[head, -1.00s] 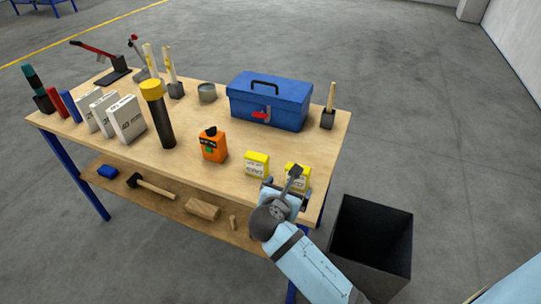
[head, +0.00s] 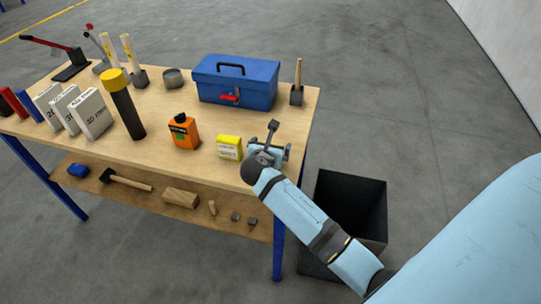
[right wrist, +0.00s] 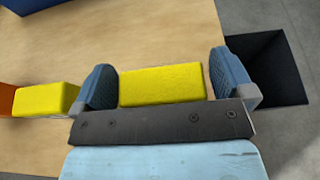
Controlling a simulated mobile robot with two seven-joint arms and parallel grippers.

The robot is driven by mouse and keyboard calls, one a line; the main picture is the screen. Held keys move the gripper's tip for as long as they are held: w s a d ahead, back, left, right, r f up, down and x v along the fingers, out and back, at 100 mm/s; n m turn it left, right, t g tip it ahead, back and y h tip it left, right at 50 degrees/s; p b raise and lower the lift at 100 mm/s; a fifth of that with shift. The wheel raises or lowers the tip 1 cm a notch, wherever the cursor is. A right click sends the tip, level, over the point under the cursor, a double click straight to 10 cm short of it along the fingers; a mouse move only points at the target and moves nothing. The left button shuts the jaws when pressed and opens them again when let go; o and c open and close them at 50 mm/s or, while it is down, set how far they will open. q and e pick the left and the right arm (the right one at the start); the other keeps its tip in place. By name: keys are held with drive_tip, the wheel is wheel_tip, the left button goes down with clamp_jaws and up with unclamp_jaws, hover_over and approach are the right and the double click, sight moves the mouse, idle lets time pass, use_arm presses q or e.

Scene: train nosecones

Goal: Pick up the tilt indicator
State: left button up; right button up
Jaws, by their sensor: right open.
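My right gripper (head: 268,152) is at the right front of the wooden workbench, over its edge area. In the right wrist view its fingers (right wrist: 162,78) are open, one on each side of a yellow box (right wrist: 162,85). The box lies between the fingers; whether they touch it I cannot tell. In the head view my gripper hides this box. A second, similar yellow box (head: 229,147) stands just to the left, and shows in the right wrist view (right wrist: 46,99). Labels are too small to read, so I cannot tell which is the tilt indicator. My left gripper is not in view.
An orange bottle (head: 184,131) stands left of the yellow boxes. A blue toolbox (head: 236,82) is behind them. A dark cylinder with a yellow cap (head: 124,104) and white boxes (head: 90,113) stand further left. A black bin (head: 346,205) is on the floor at right.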

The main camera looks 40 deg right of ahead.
drive_tip(key=shift+w+d+f, duration=0.3)
drive_tip(key=shift+w+d, duration=0.1)
drive_tip(key=shift+d, duration=0.1)
drive_tip(key=c, duration=0.8)
drive_tip(key=shift+r, duration=0.1)
